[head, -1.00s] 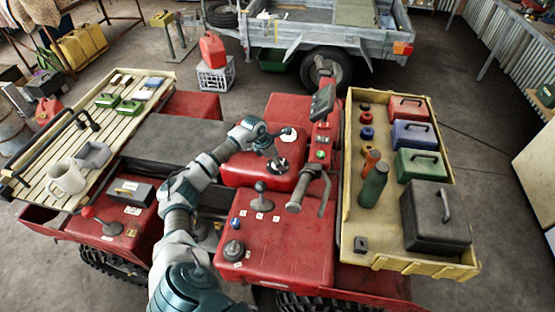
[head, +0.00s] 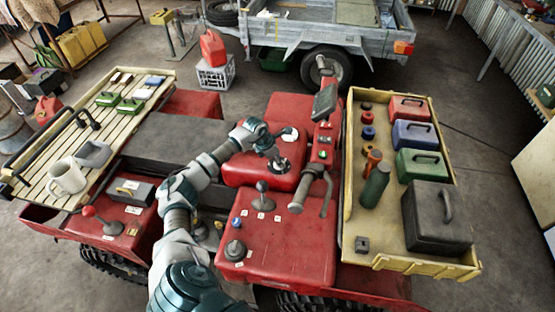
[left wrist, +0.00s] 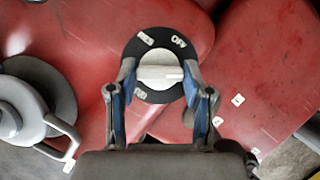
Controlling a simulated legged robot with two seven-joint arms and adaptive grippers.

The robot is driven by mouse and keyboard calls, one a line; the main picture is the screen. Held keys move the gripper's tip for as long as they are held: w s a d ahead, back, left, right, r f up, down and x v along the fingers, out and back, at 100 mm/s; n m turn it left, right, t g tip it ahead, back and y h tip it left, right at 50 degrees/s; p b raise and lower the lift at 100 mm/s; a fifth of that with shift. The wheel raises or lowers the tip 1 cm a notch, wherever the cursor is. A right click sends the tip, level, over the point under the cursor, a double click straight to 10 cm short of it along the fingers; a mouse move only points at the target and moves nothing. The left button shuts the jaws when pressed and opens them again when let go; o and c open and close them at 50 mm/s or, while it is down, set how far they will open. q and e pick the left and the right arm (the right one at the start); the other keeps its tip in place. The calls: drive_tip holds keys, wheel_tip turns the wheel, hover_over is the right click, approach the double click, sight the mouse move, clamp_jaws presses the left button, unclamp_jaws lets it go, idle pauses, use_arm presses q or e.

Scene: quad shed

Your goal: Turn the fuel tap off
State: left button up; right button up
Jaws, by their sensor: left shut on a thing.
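The fuel tap (left wrist: 161,57) is a pale round knob with a raised bar, on a black dial (left wrist: 133,49) fixed to the red bodywork. In the left wrist view the bar lies about crosswise, its end to the right. The OFF mark (left wrist: 179,42) is at the dial's upper right; other marks sit at upper left and lower left. My left gripper (left wrist: 159,74) is shut on the knob, one finger on each side. In the head view my left gripper (head: 275,156) is over the red tank (head: 250,174) and partly hides the tap. My right gripper is not in view.
The handlebar (head: 313,172) rises close to the right of my left gripper. A black-knobbed lever (head: 262,190) stands in front on a red panel (head: 290,240). A yellow tray (head: 350,215) with boxes and bottles is at right, a slatted rack (head: 60,150) at left.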

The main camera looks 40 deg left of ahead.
use_arm(q)
drive_tip(key=n, duration=0.2)
drive_tip(key=n+y, duration=0.1)
drive_tip(key=n, duration=0.1)
drive_tip(key=n+y+p, duration=0.1)
drive_tip(key=shift+w+r+n+t, duration=0.15)
drive_tip(key=shift+r+n+t, duration=0.15)
drive_tip(key=shift+n+t, duration=0.1)
drive_tip(key=n+y, duration=0.2)
drive_tip(key=n, duration=0.3)
drive_tip(key=shift+d, duration=0.1)
drive_tip(key=shift+g, duration=0.3)
drive_tip(key=shift+w+r, duration=0.1)
drive_tip(key=o, duration=0.9)
drive_tip(key=shift+o, duration=1.3)
drive_tip(key=shift+f, duration=0.25)
drive_tip(key=v, duration=1.1)
drive_tip(key=shift+r, duration=0.35)
